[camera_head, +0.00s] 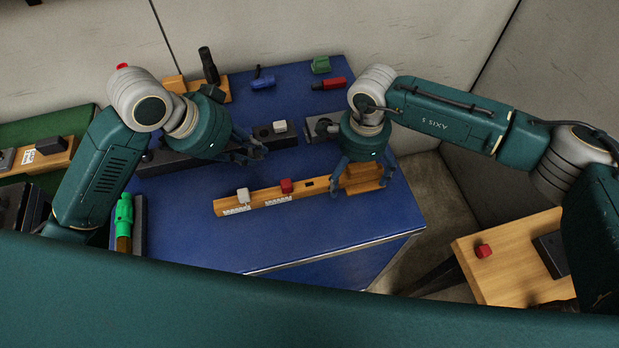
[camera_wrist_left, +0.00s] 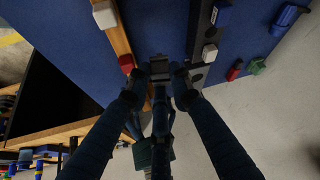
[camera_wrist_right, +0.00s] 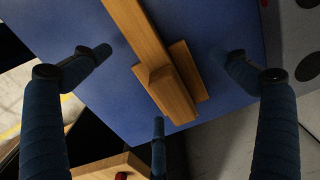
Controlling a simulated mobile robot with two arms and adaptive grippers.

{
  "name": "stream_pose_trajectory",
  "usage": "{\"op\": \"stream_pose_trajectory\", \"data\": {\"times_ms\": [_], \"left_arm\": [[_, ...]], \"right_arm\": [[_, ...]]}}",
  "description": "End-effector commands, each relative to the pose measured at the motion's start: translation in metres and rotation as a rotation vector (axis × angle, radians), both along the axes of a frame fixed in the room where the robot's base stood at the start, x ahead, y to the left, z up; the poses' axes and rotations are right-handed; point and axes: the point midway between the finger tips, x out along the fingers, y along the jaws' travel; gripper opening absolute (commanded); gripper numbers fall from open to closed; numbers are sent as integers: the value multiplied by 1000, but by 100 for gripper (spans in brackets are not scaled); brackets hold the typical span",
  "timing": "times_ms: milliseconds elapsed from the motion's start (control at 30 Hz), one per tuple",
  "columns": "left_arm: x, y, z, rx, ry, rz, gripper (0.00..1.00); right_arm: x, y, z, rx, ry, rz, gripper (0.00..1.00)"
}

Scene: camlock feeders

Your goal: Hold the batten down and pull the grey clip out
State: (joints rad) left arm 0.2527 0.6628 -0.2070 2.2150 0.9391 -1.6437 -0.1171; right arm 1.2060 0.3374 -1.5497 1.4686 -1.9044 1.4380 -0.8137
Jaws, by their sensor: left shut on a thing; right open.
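The wooden batten (camera_head: 262,200) lies on the blue table. It carries a pale clip (camera_head: 243,195), a red clip (camera_head: 286,186) and a dark slot (camera_head: 308,182). My left gripper (camera_head: 252,152) is above the table behind the batten, shut on a small grey piece that looks like the grey clip (camera_wrist_left: 160,69); fingers partly hide it. My right gripper (camera_head: 361,183) is open over the batten's right end. In the right wrist view its fingers (camera_wrist_right: 163,60) spread to both sides of the batten (camera_wrist_right: 140,38), apart from it.
A dark rail (camera_head: 175,162) with a white block (camera_head: 280,127) runs behind the batten. Blue (camera_head: 262,82), red (camera_head: 334,84) and green (camera_head: 321,65) parts lie at the back. The table's front is clear.

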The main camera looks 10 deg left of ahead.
Motion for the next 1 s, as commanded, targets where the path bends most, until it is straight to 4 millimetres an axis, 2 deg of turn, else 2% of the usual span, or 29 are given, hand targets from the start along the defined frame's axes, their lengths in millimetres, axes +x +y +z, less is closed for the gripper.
{"op": "stream_pose_trajectory", "data": {"times_ms": [167, 800, 1000], "left_arm": [[0, 0, 5, 0, 0, 0, 0], [0, 0, 31, 0, 0, 0, 0], [0, 0, 33, 0, 0, 0, 0]], "right_arm": [[0, 0, 9, 0, -1, 0, 98], [0, 0, 74, 1, -2, 1, 98], [0, 0, 81, 0, 1, 0, 98]]}}
